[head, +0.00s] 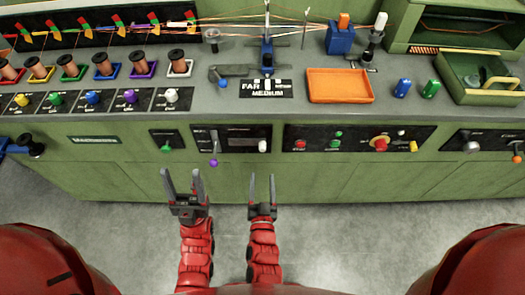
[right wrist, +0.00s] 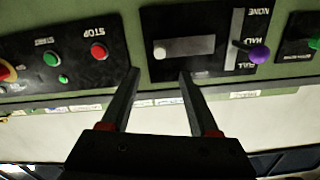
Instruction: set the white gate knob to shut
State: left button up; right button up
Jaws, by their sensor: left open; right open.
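The white gate knob (head: 171,96) is at the right end of a row of coloured knobs on the worktop, in front of the spool with the white base (head: 180,66). Its small panel's lettering and its setting are too small to read. My left gripper (head: 182,174) is open and empty in front of the bench, below and nearer than the knob. My right gripper (head: 261,179) is open and empty to the right of it, also short of the bench. In the right wrist view its fingers (right wrist: 158,75) point at the front panels; the gate knob is not seen there.
Yellow (head: 21,99), green (head: 55,98), blue (head: 92,97) and purple (head: 130,96) knobs stand left of the white one. A different white knob (head: 263,146) and a purple-tipped lever (head: 214,163) are on the bench front. An orange tray (head: 340,85) lies right.

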aim_at(262, 151)
jog(key=w+b, duration=0.4)
jog(key=w, duration=0.6)
jog(key=shift+w+f, duration=0.1)
jog(key=shift+w, duration=0.75)
grip_shut()
dwell(0.3)
